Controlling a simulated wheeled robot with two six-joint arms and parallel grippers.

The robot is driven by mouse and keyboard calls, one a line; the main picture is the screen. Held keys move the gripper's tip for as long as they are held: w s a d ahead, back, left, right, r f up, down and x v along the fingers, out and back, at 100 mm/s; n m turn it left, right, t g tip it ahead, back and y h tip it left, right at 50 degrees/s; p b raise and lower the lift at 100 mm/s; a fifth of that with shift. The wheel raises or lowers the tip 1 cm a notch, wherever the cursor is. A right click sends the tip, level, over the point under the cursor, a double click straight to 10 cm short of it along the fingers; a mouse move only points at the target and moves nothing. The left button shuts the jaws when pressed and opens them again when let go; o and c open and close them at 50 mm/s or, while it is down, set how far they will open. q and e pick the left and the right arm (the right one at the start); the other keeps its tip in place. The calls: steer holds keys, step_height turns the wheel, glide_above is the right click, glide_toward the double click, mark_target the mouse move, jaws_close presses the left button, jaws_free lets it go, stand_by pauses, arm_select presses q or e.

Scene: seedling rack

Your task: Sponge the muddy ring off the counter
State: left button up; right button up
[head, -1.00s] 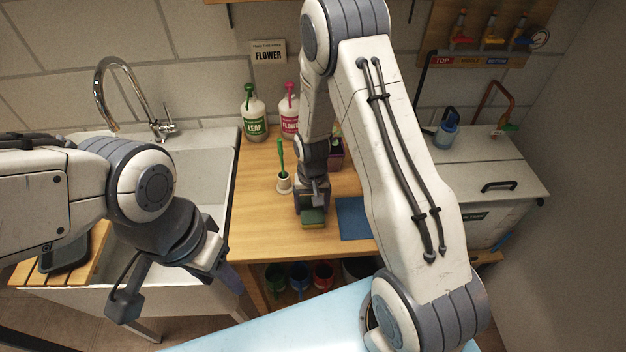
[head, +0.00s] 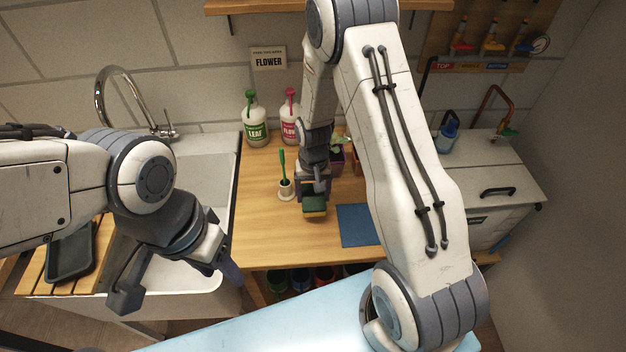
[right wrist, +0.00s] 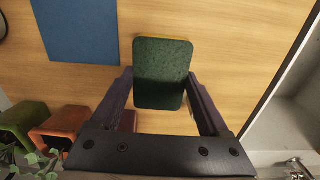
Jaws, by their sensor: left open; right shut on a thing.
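My right gripper (head: 313,190) is shut on a green sponge with a yellow layer (head: 314,207), over the wooden counter (head: 275,235). In the right wrist view the sponge (right wrist: 162,75) sits between the two fingers of the right gripper (right wrist: 160,92), its dark green face toward the camera. I cannot tell whether the sponge touches the counter. No muddy ring shows on the visible wood; the sponge and my right arm hide part of it. My left gripper (head: 228,268) is open and empty in front of the sink.
A blue mat (head: 357,226) lies right of the sponge. A green brush in a white holder (head: 285,189) stands close on its left. The sink (head: 200,180) is at left. The counter front is clear.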

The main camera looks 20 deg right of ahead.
steer(key=shift+r+p, duration=1.1)
steer(key=shift+r, duration=0.7)
